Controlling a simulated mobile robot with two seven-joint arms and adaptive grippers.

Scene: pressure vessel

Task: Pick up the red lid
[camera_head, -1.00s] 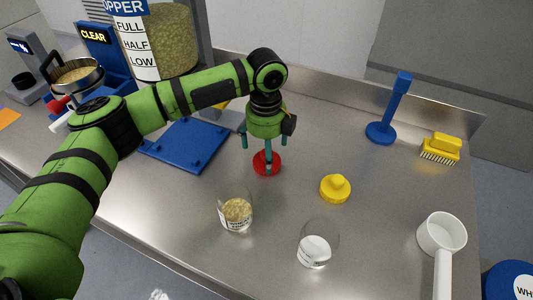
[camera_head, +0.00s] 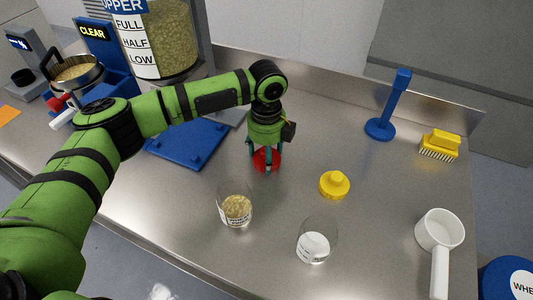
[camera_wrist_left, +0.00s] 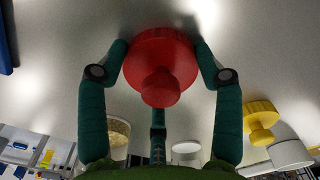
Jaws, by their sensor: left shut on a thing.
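The red lid (camera_head: 266,160) is on the steel counter, under my left gripper. My left gripper (camera_head: 264,164) points down at it, with its fingers closed around the lid's sides. In the left wrist view the red lid (camera_wrist_left: 161,58) has a round knob and sits between the fingertips (camera_wrist_left: 160,56), which touch its rim on both sides. Part of the lid is hidden behind the fingers in the head view. My right gripper is not in view.
A glass of grain (camera_head: 236,208) and a glass of white stuff (camera_head: 313,246) stand in front. A yellow lid (camera_head: 334,185) lies to the right. A blue board (camera_head: 187,142) lies left. A white scoop (camera_head: 440,233), yellow brush (camera_head: 440,146) and blue stand (camera_head: 381,128) are farther right.

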